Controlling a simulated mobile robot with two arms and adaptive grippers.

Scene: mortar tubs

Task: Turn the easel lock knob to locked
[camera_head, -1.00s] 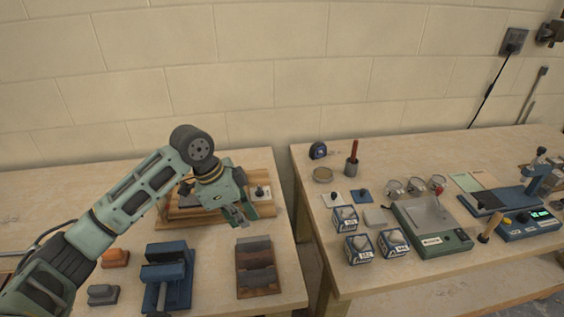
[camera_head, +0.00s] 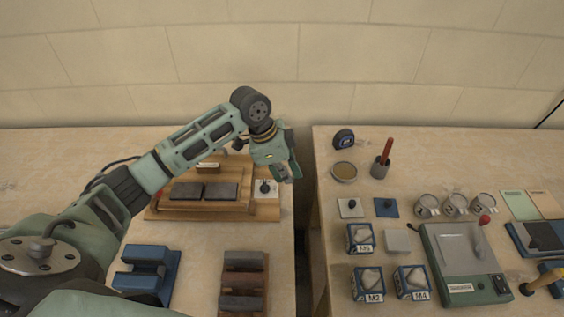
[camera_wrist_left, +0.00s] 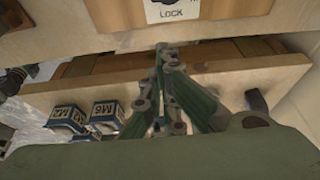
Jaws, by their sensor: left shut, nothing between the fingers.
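The easel (camera_head: 165,211) is a wooden stand on the left bench, holding dark grey slabs (camera_head: 205,191). At its right end sits a white plate with a small dark lock knob (camera_head: 265,187). My left gripper (camera_head: 291,176) is shut and empty, just right of and above the plate in the head view, near the bench's right edge. In the left wrist view the shut fingertips (camera_wrist_left: 162,50) point toward the white plate (camera_wrist_left: 175,10), marked LOCK, and look apart from it. The knob's setting cannot be read. My right gripper is not in view.
A gap separates the left bench from the right bench (camera_head: 325,240). The right bench holds boxes (camera_head: 366,284), cups (camera_head: 427,206), a tape measure (camera_head: 343,139) and a green scale (camera_head: 465,270). A blue vise-like block (camera_head: 147,272) and a slab rack (camera_head: 243,285) stand in front of the easel.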

